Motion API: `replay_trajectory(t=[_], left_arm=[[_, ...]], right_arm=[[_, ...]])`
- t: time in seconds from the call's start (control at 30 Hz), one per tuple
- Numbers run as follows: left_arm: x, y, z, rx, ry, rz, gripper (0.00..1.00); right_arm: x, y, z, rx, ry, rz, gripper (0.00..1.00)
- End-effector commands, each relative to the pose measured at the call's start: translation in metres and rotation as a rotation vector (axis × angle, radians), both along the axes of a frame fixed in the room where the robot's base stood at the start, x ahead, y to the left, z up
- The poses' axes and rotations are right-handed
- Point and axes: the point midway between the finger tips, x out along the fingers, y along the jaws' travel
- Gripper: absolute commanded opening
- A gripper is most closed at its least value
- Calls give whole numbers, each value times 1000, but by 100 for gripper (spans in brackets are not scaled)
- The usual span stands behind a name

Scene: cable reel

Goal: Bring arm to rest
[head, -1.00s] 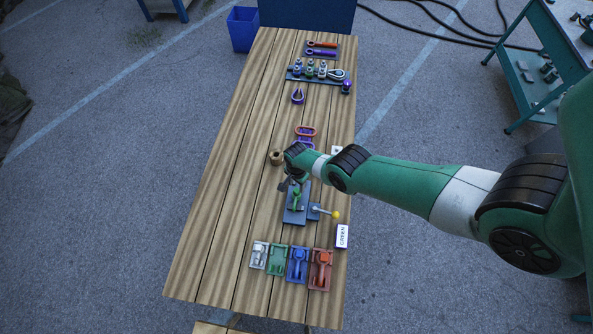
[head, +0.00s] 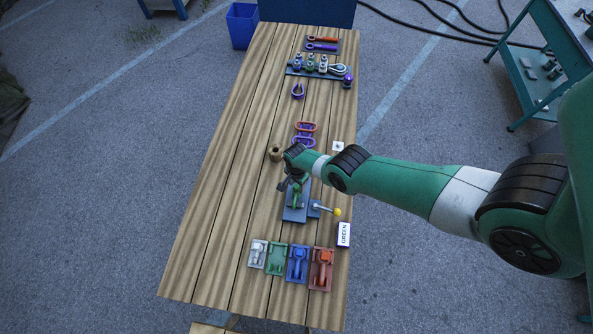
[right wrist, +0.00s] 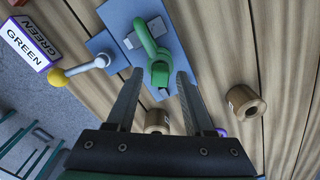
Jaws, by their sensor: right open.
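My right gripper (head: 287,187) is over the middle of the wooden table (head: 215,215), beside a green upright part on a blue plate (head: 293,216). In the right wrist view my gripper (right wrist: 160,75) is open, with its fingers apart and nothing held between them. The green part (right wrist: 155,55) shows ahead, between and beyond the fingertips; whether they touch it I cannot tell. My left gripper is not in view.
A yellow-knobbed lever (head: 337,212) and a box marked GREEN (head: 344,234) are at the right. Coloured clamps (head: 297,264) line the near end. A brown spool (head: 276,153) stands left of the wrist. Tools (head: 322,67) lie at the far end.

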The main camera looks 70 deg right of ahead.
Motion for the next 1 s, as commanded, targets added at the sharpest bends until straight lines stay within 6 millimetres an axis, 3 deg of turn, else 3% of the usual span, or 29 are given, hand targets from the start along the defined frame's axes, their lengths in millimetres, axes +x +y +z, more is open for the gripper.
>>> replay_trajectory(t=[0.27, 0.57, 0.6, 1.0], left_arm=[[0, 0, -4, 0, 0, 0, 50], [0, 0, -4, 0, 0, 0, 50], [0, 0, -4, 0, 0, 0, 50], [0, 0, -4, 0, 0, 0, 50]], right_arm=[[0, 0, -4, 0, 0, 0, 52], [0, 0, -4, 0, 0, 0, 2], [0, 0, -4, 0, 0, 0, 0], [0, 0, -4, 0, 1, 57, 0]])
